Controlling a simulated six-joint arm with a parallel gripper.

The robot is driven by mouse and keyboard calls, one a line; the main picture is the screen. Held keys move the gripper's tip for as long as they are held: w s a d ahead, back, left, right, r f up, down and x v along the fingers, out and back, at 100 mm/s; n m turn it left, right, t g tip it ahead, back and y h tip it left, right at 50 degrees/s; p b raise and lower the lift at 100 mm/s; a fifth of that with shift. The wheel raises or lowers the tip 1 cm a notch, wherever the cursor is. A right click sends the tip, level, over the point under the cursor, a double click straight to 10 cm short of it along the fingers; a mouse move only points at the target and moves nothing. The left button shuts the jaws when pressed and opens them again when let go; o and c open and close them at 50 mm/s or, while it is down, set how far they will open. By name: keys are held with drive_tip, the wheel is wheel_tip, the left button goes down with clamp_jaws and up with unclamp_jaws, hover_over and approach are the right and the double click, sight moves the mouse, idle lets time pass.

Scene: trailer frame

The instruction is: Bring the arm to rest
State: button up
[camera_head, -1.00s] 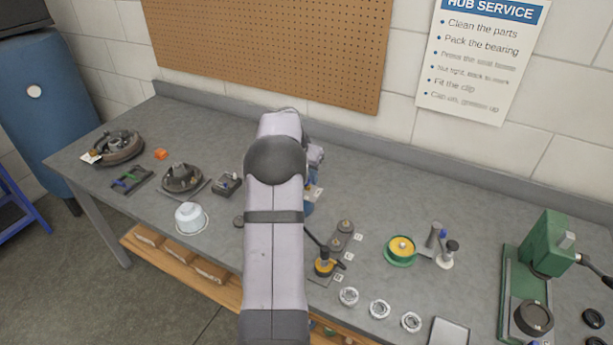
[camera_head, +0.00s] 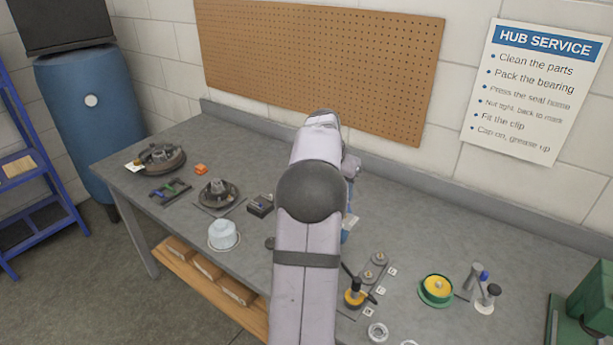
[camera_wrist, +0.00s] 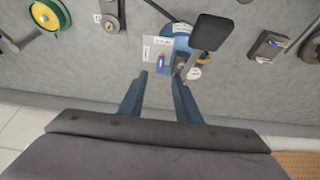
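My arm (camera_head: 305,245) reaches over the grey bench (camera_head: 420,235) in the head view and hides most of its own front end. In the wrist view my gripper (camera_wrist: 160,76) has two blue fingers set apart, with a gap between them and nothing held. Beyond the fingertips, a pale card with a small blue piece (camera_wrist: 161,59) lies on the bench, beside a round blue item and a dark block (camera_wrist: 210,32). The height of the fingers above the bench is hard to tell.
Right are a green dish with a yellow ring (camera_head: 437,289), a bottle group (camera_head: 488,297) and a green press (camera_head: 590,305). The bench's back strip is largely clear.

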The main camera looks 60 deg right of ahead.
drive_tip(key=w+a+r+n+t+y+p, duration=0.15)
drive_tip(key=w+a+n+p, duration=0.35)
drive_tip(key=a, duration=0.8)
drive_tip(key=w+a+r+n+p, duration=0.1)
drive_tip(key=w+a+r+n, duration=0.2)
drive_tip(key=w+a, duration=0.7)
drive_tip(key=s+a+n+y+p, duration=0.1)
drive_tip(key=s+a+n+p, duration=0.15)
drive_tip(key=a, duration=0.65)
drive_tip(key=s+a+n+y+p, duration=0.1)
drive_tip(key=s+a+n, duration=0.25)
drive_tip(key=a, duration=0.65)
drive_tip(key=s+a+f+n+g+p, duration=0.1)
drive_tip(key=s+a+n, duration=0.3)
drive_tip(key=s+a, duration=0.7)
drive_tip(key=shift+s+f+y+p, duration=0.15)
drive_tip(key=shift+f+y+p, duration=0.3)
drive_tip(key=shift+f+p, duration=0.3)
drive_tip(key=shift+f+g, duration=0.15)
drive_tip(key=shift+g, duration=0.1)
